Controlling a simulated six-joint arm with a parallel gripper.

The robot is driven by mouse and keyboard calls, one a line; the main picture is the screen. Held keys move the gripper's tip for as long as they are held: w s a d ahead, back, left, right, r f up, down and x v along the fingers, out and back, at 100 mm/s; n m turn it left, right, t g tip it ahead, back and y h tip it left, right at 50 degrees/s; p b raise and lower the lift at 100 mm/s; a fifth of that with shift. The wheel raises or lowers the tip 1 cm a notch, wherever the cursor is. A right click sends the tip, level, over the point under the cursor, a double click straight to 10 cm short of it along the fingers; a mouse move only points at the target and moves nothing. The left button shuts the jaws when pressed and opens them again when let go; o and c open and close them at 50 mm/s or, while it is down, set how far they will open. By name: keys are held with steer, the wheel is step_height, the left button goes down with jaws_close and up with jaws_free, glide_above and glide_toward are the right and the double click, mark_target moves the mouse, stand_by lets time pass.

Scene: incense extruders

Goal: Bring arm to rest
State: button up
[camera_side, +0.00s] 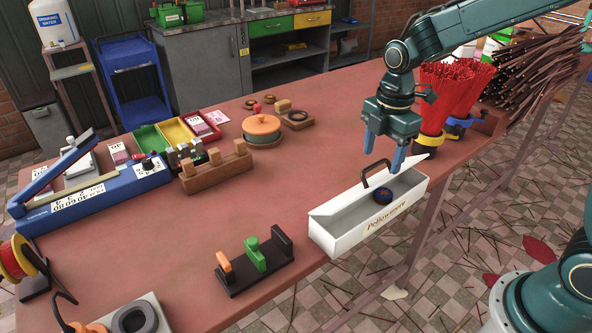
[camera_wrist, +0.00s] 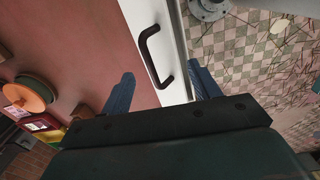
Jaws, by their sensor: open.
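My gripper (camera_side: 383,150) is open, with two blue fingers pointing down and nothing between them. It hangs in the air above the far end of the white box (camera_side: 337,232), near the table's right edge. In the wrist view the open fingers of my gripper (camera_wrist: 163,88) show on both sides of the box (camera_wrist: 176,60) and its dark handle (camera_wrist: 152,55).
Bundles of red sticks (camera_side: 455,95) and dark sticks (camera_side: 530,65) stand right of my gripper. A wooden block rack (camera_side: 215,172), a round orange-lidded pot (camera_side: 262,130) and a small rack with orange and green pieces (camera_side: 254,258) are on the red table (camera_side: 320,150). The table's middle is clear.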

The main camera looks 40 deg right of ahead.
steer(key=s+r+m+t, duration=0.2)
steer(key=s+r+m, duration=0.4)
steer(key=s+m, duration=0.2)
steer(key=s+r+m+t, duration=0.3)
steer(key=s+r+m, duration=0.3)
steer(key=s+m, duration=0.3)
steer(key=shift+s, duration=1.95)
steer(key=shift+w, duration=0.1)
steer(key=c, duration=0.6)
steer(key=shift+w+r, duration=0.3)
steer(key=shift+w, duration=0.05)
steer(key=c, duration=0.7)
steer(key=shift+g, duration=0.7)
steer(key=w+r, duration=0.1)
steer(key=w, duration=0.1)
steer(key=w+r, duration=0.1)
steer(key=w, duration=0.1)
steer(key=w+r, duration=0.1)
steer(key=w, duration=0.1)
jaws_close()
steer(key=w+f+g, duration=0.2)
steer(key=w, duration=0.8)
steer(key=w+f+g, duration=0.2)
steer(key=w, duration=0.8)
steer(key=shift+w+g, duration=0.3)
steer(key=shift+g, duration=0.1)
